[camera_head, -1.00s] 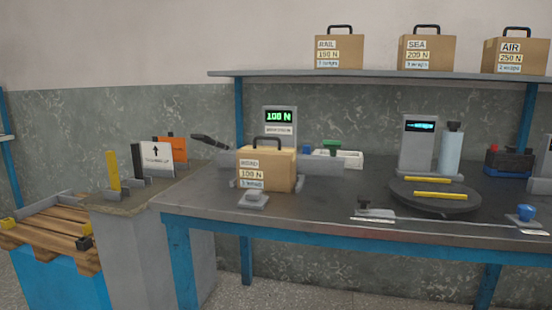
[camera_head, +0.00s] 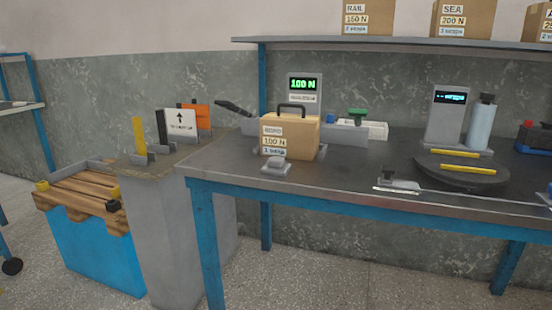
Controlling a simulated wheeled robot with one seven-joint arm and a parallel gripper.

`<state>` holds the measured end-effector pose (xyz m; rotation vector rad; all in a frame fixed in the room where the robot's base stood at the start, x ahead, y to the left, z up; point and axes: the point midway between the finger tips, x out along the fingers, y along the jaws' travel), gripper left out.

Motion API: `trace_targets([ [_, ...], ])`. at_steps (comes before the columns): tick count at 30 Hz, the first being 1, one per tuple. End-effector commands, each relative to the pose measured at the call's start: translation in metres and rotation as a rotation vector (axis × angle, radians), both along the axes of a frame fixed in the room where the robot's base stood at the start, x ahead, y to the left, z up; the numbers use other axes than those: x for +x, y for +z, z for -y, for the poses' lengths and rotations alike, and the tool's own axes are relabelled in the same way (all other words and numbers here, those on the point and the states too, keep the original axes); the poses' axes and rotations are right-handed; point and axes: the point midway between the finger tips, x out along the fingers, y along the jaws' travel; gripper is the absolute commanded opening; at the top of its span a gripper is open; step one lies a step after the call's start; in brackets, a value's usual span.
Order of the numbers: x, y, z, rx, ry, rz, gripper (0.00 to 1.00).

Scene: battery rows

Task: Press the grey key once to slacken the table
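A grey key-like block (camera_head: 276,164) with a raised top sits on the bench in front of the cardboard case marked ROAD 100 N. A small grey block with a dark knob (camera_head: 398,184) stands at the bench's front edge, left of the round table. I cannot tell for sure which of the two is the grey key. The dark round table (camera_head: 487,182) stands at the right of the bench with two yellow bars lying on it. My gripper is not in view.
The case (camera_head: 303,140) stands before a display reading 100 N (camera_head: 304,85). A display post (camera_head: 446,121) and a pale cylinder (camera_head: 481,127) stand behind the round table. A pedestal (camera_head: 180,220) and pallet (camera_head: 75,190) are at left. A shelf (camera_head: 400,39) hangs above.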

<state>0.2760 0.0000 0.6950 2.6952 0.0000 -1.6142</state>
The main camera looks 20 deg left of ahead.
Motion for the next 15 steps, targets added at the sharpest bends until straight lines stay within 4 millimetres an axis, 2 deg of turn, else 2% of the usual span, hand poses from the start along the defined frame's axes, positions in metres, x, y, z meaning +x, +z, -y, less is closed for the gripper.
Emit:
trace_targets([
  [1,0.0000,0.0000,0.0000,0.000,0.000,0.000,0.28],
  [8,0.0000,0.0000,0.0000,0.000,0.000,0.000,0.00],
  [15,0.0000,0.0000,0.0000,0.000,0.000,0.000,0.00],
])
